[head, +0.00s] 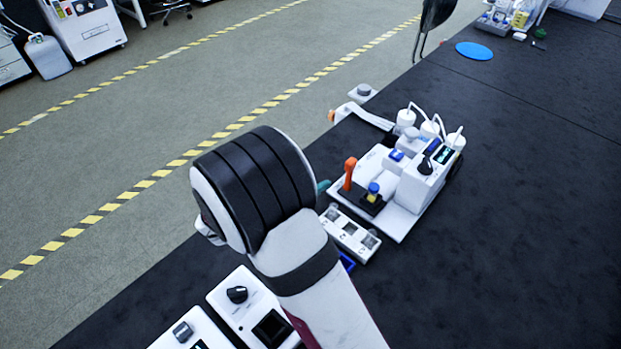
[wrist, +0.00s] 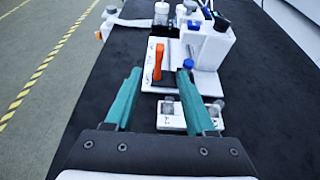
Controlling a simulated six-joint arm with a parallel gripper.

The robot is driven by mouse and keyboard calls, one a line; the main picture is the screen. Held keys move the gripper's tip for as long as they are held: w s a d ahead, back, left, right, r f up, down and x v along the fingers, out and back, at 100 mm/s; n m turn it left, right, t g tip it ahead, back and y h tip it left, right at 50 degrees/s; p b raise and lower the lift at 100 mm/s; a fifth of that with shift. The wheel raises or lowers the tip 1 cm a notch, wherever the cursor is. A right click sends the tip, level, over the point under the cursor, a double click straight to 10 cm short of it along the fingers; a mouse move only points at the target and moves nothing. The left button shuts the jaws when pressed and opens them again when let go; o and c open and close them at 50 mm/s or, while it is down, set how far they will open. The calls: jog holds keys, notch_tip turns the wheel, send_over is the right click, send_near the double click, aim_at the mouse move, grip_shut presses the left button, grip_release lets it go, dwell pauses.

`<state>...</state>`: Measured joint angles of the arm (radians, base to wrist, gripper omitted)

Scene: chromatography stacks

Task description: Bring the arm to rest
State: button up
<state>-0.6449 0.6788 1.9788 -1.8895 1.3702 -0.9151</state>
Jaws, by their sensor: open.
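My gripper (wrist: 157,98) shows in the wrist view with two teal fingers spread apart and nothing between them. It is above the dark bench, on the near side of the white instrument. In the head view my arm's wrist hides most of the gripper; only a bit of teal shows beside it. The white chromatography instrument (head: 405,190) stands past the gripper, with an orange lever (head: 348,173) and a blue-capped vial (head: 373,190) on its base. The orange lever also shows between the fingers in the wrist view (wrist: 158,62), farther off.
A small white block with square wells (head: 350,234) sits just in front of the instrument. White control boxes (head: 250,307) stand at the near left edge. A blue disc (head: 474,51) lies far back. The right part of the black bench (head: 520,220) is clear.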

dwell(0.3)
jog(key=s+d+r+m+g, duration=0.35)
jog(key=s+d+m, duration=0.25)
jog(key=s+m, duration=0.2)
jog(key=s+d+r+m+g, duration=0.2)
jog(key=s+d+m+g, duration=0.3)
jog(key=s+d+m, duration=0.2)
jog(key=s+a+m+y, duration=0.4)
jog(key=s+m+y, duration=0.1)
jog(key=s+m, duration=0.3)
jog(key=s+a+m+g+y, duration=0.1)
jog(key=s+a+m+y, duration=0.4)
jog(key=s+m, duration=0.3)
jog(key=shift+s+r+m+y, duration=0.2)
jog(key=shift+r+m+y, duration=0.2)
jog(key=shift+m+y, duration=0.3)
